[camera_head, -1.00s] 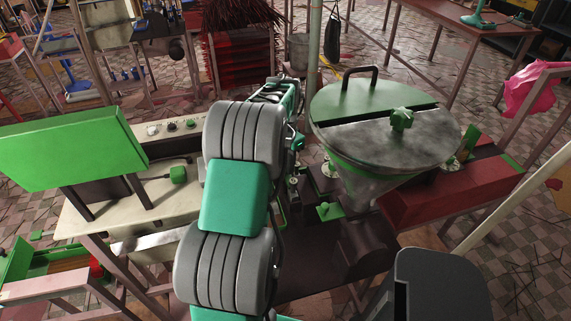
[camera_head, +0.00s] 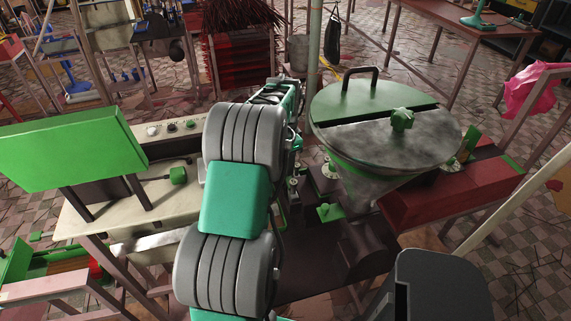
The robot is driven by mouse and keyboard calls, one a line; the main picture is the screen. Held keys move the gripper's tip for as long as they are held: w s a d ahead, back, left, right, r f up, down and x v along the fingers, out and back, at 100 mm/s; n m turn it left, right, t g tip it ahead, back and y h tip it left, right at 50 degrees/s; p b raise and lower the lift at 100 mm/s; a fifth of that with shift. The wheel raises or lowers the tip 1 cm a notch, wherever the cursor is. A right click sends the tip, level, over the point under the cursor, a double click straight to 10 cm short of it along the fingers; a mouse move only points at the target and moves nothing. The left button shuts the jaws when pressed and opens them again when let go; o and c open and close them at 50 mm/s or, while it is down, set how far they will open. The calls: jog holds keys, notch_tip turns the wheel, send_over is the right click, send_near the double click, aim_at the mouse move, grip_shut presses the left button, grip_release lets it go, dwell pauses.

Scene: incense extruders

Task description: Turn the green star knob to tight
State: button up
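A green star-shaped knob (camera_head: 402,119) sits on the grey half of the round hopper lid (camera_head: 365,134), right of centre. Another small green knob-like part (camera_head: 329,212) shows low on the machine beside the hopper cone. The frames do not show which one the task means, or how tight either is. My arm reaches forward up the middle of the view, left of the hopper. Its far end is near the machine's left side. My gripper's fingers are hidden behind my arm, so I cannot see what they touch.
The hopper's green lid half has a dark handle (camera_head: 360,78). A red housing (camera_head: 450,193) lies right of the hopper. A pole (camera_head: 315,45) stands behind the machine.

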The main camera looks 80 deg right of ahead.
jog(key=o, duration=0.3)
jog(key=shift+s, duration=0.1)
jog(key=shift+o, duration=0.7)
notch_tip(320, 180, up, 8)
jog(key=shift+f+b, duration=0.1)
jog(key=shift+b, duration=0.4)
